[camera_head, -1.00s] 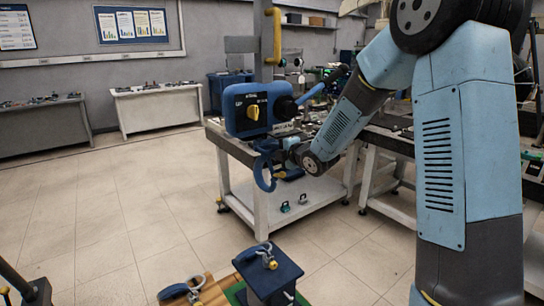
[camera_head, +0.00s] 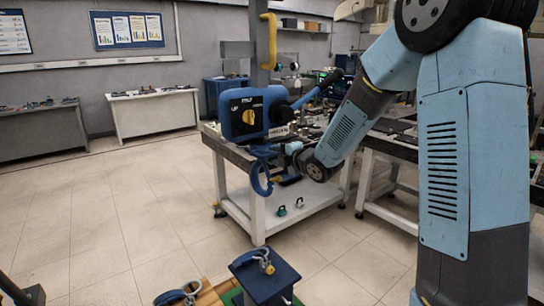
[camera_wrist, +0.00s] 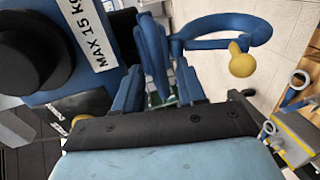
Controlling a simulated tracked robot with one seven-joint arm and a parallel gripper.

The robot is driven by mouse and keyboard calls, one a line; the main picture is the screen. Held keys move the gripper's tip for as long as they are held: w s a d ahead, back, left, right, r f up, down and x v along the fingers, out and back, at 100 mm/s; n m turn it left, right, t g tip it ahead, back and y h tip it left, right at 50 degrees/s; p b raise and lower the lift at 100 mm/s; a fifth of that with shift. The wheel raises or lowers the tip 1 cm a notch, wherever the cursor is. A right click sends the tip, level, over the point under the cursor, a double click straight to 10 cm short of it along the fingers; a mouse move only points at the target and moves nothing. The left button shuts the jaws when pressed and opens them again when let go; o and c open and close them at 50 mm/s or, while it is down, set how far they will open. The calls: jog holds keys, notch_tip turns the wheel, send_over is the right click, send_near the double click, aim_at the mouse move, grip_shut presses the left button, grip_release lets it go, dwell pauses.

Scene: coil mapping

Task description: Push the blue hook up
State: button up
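My gripper (camera_head: 287,160) is at the right of the hook's upper part, just under the hoist box.
A lever (camera_head: 315,90) sticks out at the hoist's right. A workbench (camera_head: 255,205) stands behind the hook. Below, a dark blue block (camera_head: 265,282) carries a hooked shackle, and another blue shackle (camera_head: 178,294) lies to its left. The floor at left is clear.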

jog(key=v, duration=1.1)
jog(key=s+d+r+m+g+h, duration=0.2)
jog(key=s+d+r+m+h, duration=0.4)
jog(key=s+d+m+h, duration=0.55)
jog(key=s+d+m+g+y, duration=0.1)
jog(key=s+m+g, duration=0.4)
jog(key=s+m, duration=0.8)
jog(key=s+y, duration=0.1)
jog(key=s, duration=0.5)
jog(key=shift+s, duration=0.2)
jog(key=shift+d+m+y, duration=0.1)
jog(key=shift+m+y, duration=0.15)
dwell(1.3)
